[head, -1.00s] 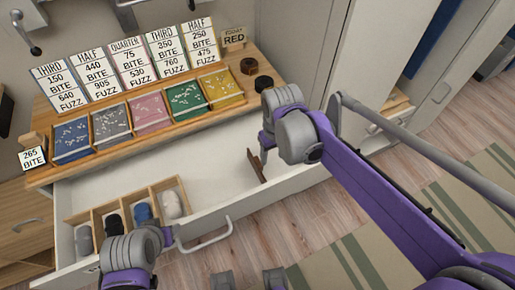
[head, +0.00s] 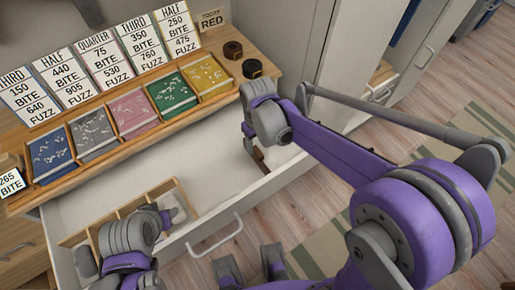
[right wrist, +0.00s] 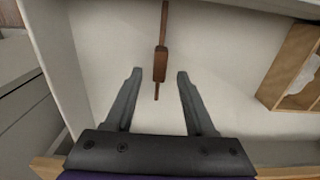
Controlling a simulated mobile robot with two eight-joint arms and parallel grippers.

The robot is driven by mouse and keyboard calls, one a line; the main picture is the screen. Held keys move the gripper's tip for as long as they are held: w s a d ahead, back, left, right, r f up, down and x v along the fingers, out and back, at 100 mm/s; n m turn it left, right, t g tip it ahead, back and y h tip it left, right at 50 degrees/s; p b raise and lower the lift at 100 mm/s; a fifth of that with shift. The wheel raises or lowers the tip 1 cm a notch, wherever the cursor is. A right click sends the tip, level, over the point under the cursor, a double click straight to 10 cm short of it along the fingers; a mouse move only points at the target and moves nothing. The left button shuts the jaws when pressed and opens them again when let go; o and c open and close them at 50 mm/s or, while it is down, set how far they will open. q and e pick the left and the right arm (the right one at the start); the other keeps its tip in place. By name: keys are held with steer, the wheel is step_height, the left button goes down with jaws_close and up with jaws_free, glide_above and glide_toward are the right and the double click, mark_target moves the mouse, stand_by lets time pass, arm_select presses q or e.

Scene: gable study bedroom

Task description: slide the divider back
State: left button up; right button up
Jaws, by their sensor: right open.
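The divider (head: 259,157) is a brown wooden piece in the open white drawer (head: 218,205), toward its right end. My right gripper (head: 249,142) reaches down at the divider, and my wrist hides part of it. In the right wrist view the divider (right wrist: 161,62) is a thin dark strip with a thicker block. That block lies between the tips of my open right gripper (right wrist: 159,73), with a gap on both sides. My left arm is at the lower left of the head view, over the drawer's front. Its fingers cannot be made out.
A wooden organizer (head: 72,240) with grey and white rolled items fills the drawer's left part. The drawer floor between it and the divider is bare. Coloured trays (head: 140,108), price cards and dark round pieces (head: 252,68) stand on the top behind. A metal handle (head: 216,240) sticks out in front.

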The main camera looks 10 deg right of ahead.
mark_target(258, 151)
steer(key=shift+f, duration=1.8)
jaws_close()
